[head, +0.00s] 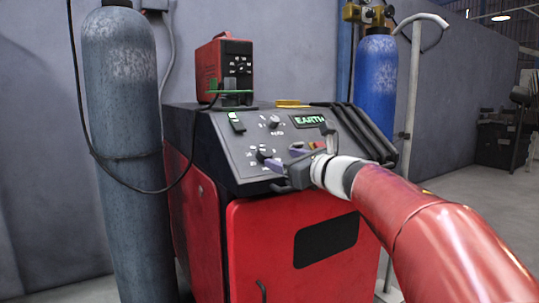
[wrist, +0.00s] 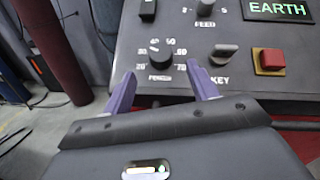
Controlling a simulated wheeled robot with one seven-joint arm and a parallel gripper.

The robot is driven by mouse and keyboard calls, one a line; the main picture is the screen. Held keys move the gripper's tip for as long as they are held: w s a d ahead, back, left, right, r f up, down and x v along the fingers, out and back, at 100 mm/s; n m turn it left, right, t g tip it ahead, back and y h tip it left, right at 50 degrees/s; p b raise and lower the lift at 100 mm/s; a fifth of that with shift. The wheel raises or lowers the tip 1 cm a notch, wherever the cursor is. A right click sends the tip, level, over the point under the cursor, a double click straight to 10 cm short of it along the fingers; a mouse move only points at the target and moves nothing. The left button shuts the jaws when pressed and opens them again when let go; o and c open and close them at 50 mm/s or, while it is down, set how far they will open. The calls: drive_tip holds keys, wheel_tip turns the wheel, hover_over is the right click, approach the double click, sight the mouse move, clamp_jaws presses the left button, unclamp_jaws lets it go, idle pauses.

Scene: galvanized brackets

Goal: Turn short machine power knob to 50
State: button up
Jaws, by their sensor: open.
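The power knob (wrist: 160,54) is a short, round black knob on the sloped dark panel of the red machine (head: 310,235). Numbers ring it, with 50 near its top; which number it points to is too small to read surely. It also shows in the head view (head: 263,154). My gripper (wrist: 160,73) is open, with one purple finger below left of the knob and the other below right. The knob lies just beyond the gap between the fingertips, and nothing is held. In the head view my gripper (head: 287,157) is low over the panel's front.
Around the knob are a feed knob (wrist: 205,23), a key switch (wrist: 224,52), a red button (wrist: 269,60) and a green EARTH sign (wrist: 278,9). A grey cylinder (head: 122,150) stands left, a blue one (head: 376,75) behind right. A red box (head: 224,68) sits on top.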

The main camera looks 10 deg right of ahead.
sight(268, 154)
drive_tip(key=p+x, duration=0.1)
drive_tip(key=x, duration=0.5)
drive_tip(key=shift+w, duration=0.15)
drive_tip(key=c, duration=1)
